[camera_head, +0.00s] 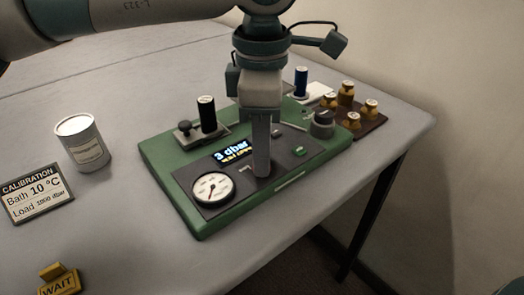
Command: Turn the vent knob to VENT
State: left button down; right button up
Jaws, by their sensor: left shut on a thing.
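The green instrument (170,180) stands on the table with a dark front panel. Its display (231,151) reads 3 dbar, and a round white gauge (212,188) sits at the panel's left. My left gripper (262,172) points straight down onto the panel, just right of the display. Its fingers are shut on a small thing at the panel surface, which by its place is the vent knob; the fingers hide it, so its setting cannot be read. A larger dark knob (321,125) stands free at the instrument's right. My right gripper is not in view.
A dark cylinder (207,114) and a blue one (301,82) stand upright around the instrument's back. Several brass weights (346,93) sit on a brown tray at right. A white can (82,143), a calibration card (37,192) and a yellow WAIT sign (58,282) are at left.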

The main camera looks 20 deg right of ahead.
pick_arm(q)
jog(key=m, duration=0.2)
jog(key=shift+m, duration=0.3)
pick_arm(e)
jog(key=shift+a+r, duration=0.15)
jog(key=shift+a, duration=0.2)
pick_arm(q)
jog(key=shift+m, duration=0.3)
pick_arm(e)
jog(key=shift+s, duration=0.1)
pick_arm(q)
jog(key=c, duration=1.5)
grip_release()
jog(key=shift+c, duration=0.2)
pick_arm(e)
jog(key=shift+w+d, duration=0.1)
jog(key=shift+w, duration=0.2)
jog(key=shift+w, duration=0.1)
